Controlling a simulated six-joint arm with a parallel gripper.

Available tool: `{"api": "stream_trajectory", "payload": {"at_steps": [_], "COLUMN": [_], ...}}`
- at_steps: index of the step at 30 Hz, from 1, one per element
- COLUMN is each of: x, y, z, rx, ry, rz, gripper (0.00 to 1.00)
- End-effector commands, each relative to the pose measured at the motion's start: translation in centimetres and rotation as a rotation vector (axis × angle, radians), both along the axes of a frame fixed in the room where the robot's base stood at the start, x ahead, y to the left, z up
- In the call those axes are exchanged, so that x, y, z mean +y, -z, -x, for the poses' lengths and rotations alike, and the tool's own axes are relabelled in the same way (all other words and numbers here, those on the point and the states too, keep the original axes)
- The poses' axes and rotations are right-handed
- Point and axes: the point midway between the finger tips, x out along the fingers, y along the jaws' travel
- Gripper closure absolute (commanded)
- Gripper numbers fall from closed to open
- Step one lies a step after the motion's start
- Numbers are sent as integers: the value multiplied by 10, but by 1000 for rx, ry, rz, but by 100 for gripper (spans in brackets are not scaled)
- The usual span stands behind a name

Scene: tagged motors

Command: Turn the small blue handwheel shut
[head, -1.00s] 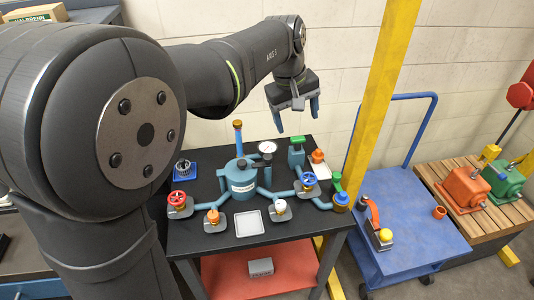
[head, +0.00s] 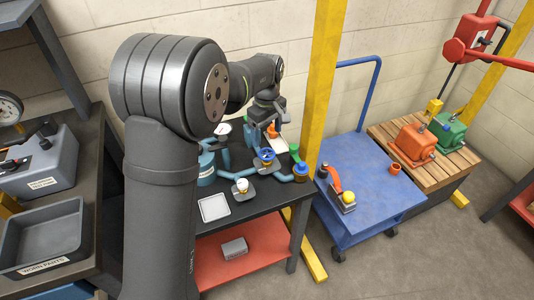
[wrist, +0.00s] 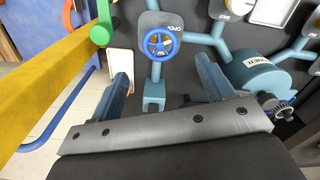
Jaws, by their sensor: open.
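The small blue handwheel (head: 266,154) sits on a grey plate on the dark bench. In the wrist view the handwheel (wrist: 161,43) is a spoked ring in the upper middle, on its plate marked OPEN. My gripper (head: 268,122) is above the bench, just behind the handwheel in the head view. In the wrist view my gripper (wrist: 165,80) is open, with one blue finger on each side below the handwheel. Nothing is between the fingers at their tips, and neither touches the handwheel. Part of the bench is hidden behind my arm in the head view.
A yellow post (head: 324,90) stands close to the bench's right end; it also shows in the wrist view (wrist: 45,75). A blue-capped valve (head: 300,169) and a white-knobbed valve (head: 241,185) flank the handwheel. The teal tank (wrist: 262,73) is right in the wrist view.

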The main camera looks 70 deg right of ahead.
Motion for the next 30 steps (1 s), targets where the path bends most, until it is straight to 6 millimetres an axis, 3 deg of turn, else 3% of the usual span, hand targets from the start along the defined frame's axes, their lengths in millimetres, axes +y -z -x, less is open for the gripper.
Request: {"api": "stream_trajectory", "payload": {"at_steps": [6, 12, 18, 26, 27, 30], "x": [1, 1, 1, 0, 0, 0], "y": [49, 81, 95, 97, 97, 96], "z": [0, 0, 0, 0, 0, 0], "rx": [1, 0, 0, -1, -1, -1], "ry": [0, 1, 1, 1, 1, 1], "rz": [-4, -2, 0, 1, 1, 1], "gripper": [26, 26, 26, 26, 28, 48]}}
